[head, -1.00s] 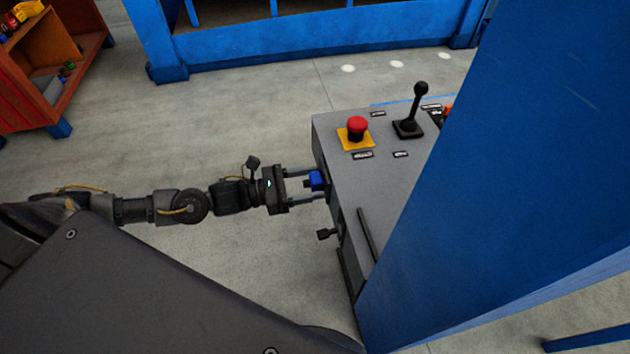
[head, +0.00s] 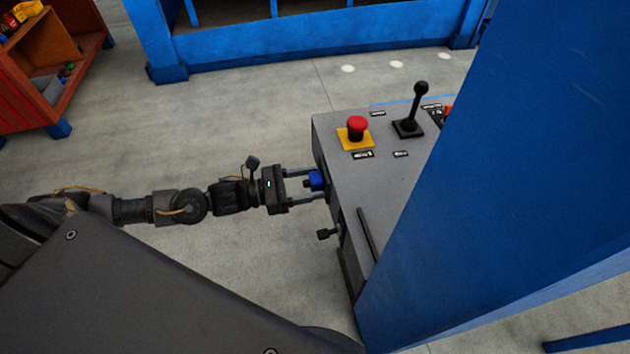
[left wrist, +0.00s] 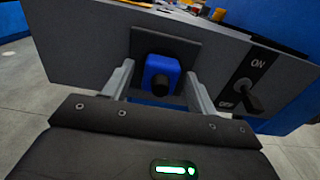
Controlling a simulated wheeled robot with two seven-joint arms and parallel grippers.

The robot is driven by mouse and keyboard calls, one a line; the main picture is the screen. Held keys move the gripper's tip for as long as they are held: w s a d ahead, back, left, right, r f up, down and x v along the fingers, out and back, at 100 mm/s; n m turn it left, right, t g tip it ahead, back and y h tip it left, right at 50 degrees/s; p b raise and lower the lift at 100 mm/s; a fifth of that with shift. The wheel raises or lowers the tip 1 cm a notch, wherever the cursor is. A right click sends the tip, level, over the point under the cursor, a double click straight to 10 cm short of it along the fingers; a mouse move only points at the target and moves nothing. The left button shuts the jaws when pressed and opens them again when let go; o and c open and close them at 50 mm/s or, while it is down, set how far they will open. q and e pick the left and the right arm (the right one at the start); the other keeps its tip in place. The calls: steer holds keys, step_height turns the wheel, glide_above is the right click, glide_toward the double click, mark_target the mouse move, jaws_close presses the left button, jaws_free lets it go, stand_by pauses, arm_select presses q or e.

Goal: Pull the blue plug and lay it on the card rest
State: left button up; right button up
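The blue plug (head: 316,180) sits at the side face of the grey panel box (head: 352,200), on its left in the head view. In the left wrist view the plug (left wrist: 162,75) stands out from a dark square plate (left wrist: 190,48). My left gripper (head: 316,183) is open, with one finger on each side of the plug. In the left wrist view a gap shows between the plug and each finger (left wrist: 160,88). My right gripper is not in view. I cannot pick out the card rest for certain.
A red push button (head: 357,127) on a yellow base and a black lever (head: 417,110) stand on the box top. An ON/OFF switch (left wrist: 250,92) is right of the plug in the wrist view. A large blue post (head: 520,180) blocks the right side.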

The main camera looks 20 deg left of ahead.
arm_select(q)
jaws_close()
steer(key=shift+v, duration=3)
